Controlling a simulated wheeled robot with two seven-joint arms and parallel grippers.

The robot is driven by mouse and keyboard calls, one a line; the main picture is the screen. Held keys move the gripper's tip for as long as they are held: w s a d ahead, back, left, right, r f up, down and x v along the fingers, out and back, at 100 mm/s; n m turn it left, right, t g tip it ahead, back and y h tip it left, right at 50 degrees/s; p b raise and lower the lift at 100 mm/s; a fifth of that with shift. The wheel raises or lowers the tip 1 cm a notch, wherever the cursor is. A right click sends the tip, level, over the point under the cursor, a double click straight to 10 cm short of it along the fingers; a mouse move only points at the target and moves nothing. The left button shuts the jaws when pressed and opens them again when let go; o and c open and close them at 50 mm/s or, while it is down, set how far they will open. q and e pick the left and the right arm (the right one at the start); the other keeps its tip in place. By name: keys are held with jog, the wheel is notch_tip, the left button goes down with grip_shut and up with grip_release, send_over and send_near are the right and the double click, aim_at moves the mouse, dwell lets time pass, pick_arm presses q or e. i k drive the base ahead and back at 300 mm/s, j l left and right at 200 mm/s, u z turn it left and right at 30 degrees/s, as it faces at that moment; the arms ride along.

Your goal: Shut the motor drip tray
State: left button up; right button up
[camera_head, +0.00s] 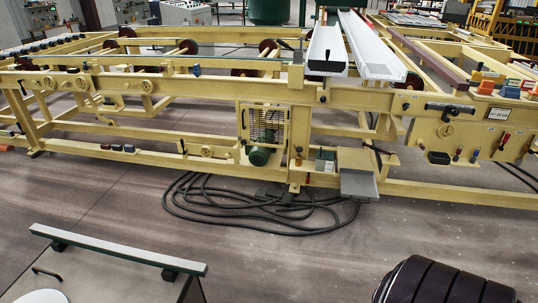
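A flat grey tray (359,184) sticks out toward me from below a yellow housing (352,159) on the lower part of the machine frame. It looks like the drip tray, and it stands open. Neither of my grippers shows in the head view, so nothing is seen near the tray or held.
Black cables (255,205) lie looped on the floor below the motor and left of the tray.

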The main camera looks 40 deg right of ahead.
aim_at(358, 184)
jog(key=z, duration=2.2)
jog(key=i+l, duration=0.1)
jog(key=i, duration=0.3)
jog(key=i+l+u, duration=0.1)
jog(key=i, duration=0.3)
jog(key=i+l, duration=0.15)
jog(key=i, duration=0.25)
